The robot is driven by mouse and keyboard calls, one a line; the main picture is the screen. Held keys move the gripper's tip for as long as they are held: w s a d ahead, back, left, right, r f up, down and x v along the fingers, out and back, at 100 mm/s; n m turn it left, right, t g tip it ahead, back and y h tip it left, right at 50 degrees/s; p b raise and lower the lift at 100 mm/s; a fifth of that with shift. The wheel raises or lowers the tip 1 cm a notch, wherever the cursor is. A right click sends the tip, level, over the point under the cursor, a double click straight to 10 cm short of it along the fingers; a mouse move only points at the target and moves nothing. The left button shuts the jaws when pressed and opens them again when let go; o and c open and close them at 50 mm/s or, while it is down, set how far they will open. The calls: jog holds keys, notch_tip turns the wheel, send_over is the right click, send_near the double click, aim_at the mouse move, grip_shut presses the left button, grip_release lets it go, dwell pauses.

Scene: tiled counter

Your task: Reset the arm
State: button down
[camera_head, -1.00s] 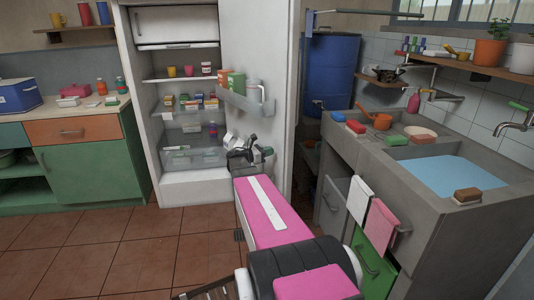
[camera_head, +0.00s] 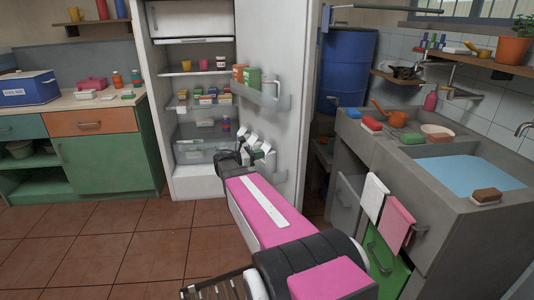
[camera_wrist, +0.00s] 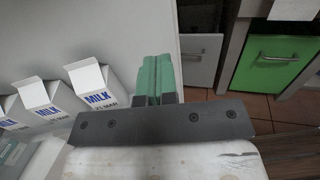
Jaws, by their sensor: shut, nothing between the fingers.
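My gripper (camera_wrist: 157,78) points away from the wrist view with its green fingers pressed together, empty. In the head view my arm reaches forward, and its dark end is beside the open fridge door's lower shelf; the fingers are hard to make out there. The wrist view shows white milk cartons (camera_wrist: 95,90) to the left of the fingers, apart from them. The same cartons (camera_head: 252,143) show small behind the arm's end in the head view.
The fridge (camera_head: 205,185) stands open, its door (camera_head: 300,60) close to the right of my arm. The stone sink (camera_head: 420,190) and hanging towels (camera_head: 373,197) are further right. A green cabinet (camera_head: 105,165) stands left. The tiled floor (camera_head: 130,230) between is clear.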

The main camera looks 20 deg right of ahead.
jog(key=shift+s+a, duration=0.15)
jog(key=shift+a, duration=0.25)
jog(key=s+a+f+m+y, duration=1.1)
jog(key=s+f+m+y, duration=0.1)
jog(key=s+f, duration=0.15)
jog(key=s+a+f+m+y, duration=0.2)
jog(key=a+m+y, duration=0.3)
jog(key=a, duration=0.4)
jog(key=shift+s+f+m+y, duration=0.15)
jog(key=shift+s+m+y, duration=0.25)
jog(key=shift+s+y, duration=0.15)
